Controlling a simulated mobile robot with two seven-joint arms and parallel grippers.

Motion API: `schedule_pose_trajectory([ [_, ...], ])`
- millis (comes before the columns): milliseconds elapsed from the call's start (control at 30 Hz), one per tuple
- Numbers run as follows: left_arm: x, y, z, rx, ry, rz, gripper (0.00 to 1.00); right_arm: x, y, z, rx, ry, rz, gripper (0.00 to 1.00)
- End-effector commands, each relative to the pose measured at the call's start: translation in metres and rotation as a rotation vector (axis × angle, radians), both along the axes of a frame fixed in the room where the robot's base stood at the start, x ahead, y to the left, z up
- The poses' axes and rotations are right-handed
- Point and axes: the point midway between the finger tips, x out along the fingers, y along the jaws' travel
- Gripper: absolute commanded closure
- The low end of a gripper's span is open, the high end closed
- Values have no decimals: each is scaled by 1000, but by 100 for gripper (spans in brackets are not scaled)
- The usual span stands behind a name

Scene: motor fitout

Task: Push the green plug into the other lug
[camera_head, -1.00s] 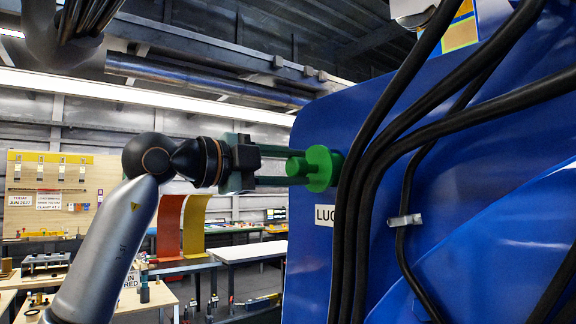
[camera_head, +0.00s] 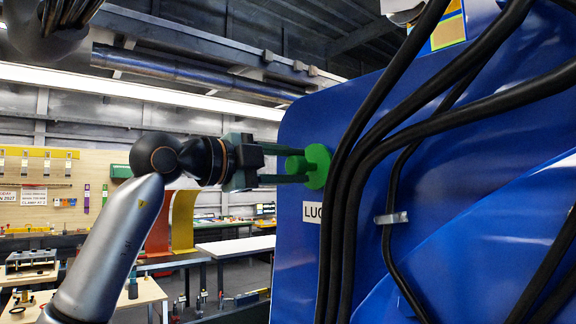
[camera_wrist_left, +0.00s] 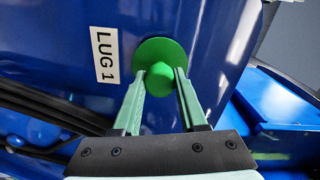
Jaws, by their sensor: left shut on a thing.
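The green plug (camera_head: 317,166) has a round flange and a smaller knob. In the head view it sits at the near edge of the blue panel (camera_head: 300,240), with its flange at the panel's face. In the left wrist view the plug (camera_wrist_left: 160,55) lies flat-on beside the "LUG 1" label (camera_wrist_left: 104,55). My left gripper (camera_head: 296,166) reaches in from the left and is shut on the knob, one finger on each side. Whether the flange touches the panel, and any hole behind it, I cannot tell. My right gripper is not in view.
Thick black cables (camera_head: 345,170) hang down the panel just right of the plug. A small metal clip (camera_head: 391,217) holds a thinner cable. Work benches (camera_head: 235,247) and a tool board (camera_head: 60,185) stand in the background. The space left of the panel is open.

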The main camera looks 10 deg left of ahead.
Motion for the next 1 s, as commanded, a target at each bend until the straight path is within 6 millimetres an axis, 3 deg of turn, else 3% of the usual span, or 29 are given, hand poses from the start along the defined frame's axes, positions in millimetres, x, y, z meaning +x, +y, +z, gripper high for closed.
schedule_pose_trajectory([
  [333, 6, -5, 1, 0, -1, 1, 100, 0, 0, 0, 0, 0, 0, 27],
  [367, 6, -5, 1, 0, -1, 1, 56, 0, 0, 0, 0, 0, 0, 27],
  [633, 6, -5, 0, 0, -1, 1, 26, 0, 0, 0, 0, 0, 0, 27],
  [1000, 2, -1, -1, 0, -1, 1, 23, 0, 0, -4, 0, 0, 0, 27],
])
